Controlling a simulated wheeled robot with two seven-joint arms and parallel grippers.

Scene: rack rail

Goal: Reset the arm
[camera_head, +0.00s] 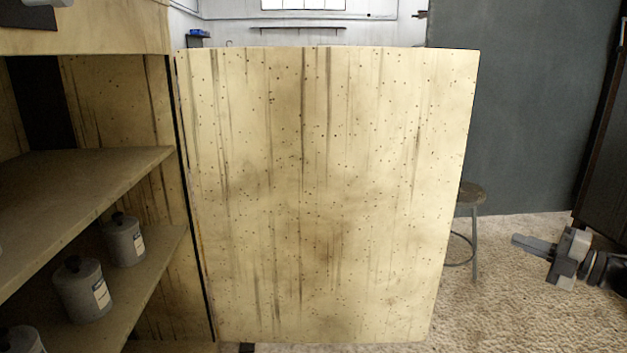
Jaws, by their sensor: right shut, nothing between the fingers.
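My right gripper (534,245) is at the right edge of the view, low and above the carpet-like floor. It points left, and its fingers are together with nothing between them. It is well to the right of the large cream door panel (330,190) and touches nothing that I can see. My left gripper is not recognisable in the view. A small pale piece is cut off at the top left edge, and I cannot tell what it is.
The stained door stands open from a cabinet at left, whose shelves (90,170) hold grey jars (84,290), (124,240). A round stool (471,194) stands partly behind the door. A dark grey wall (540,110) is behind. Floor (500,310) between the door and my right gripper is clear.

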